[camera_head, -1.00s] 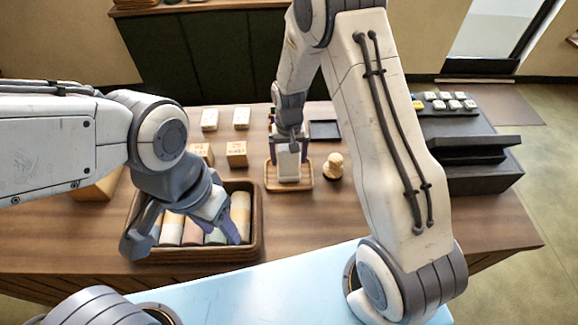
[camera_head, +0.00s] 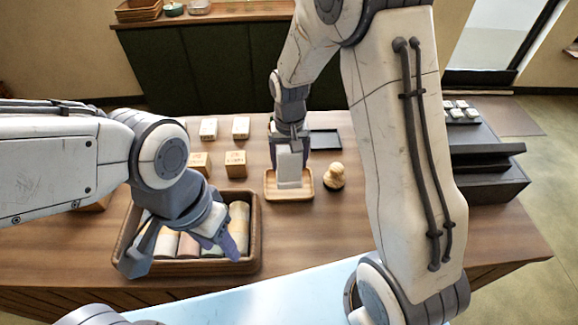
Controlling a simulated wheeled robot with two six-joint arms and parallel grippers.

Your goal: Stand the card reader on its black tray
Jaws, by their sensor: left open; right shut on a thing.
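The card reader (camera_head: 289,168) is a pale grey, upright block. My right gripper (camera_head: 291,148) is shut on its upper part, above a small wooden tray (camera_head: 290,198). Whether its lower end touches that tray, I cannot tell. The black tray (camera_head: 325,139) lies flat on the counter just behind and to the right of the reader; its left part is hidden by my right gripper. My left gripper (camera_head: 183,255) is open and empty over the front of a basket of rolled towels.
The dark basket (camera_head: 256,235) holds several rolled towels. A small tan figure (camera_head: 334,177) stands right of the wooden tray. Wooden boxes (camera_head: 235,162) and white-topped blocks (camera_head: 240,127) stand at the left back. A black register (camera_head: 490,170) is at the right.

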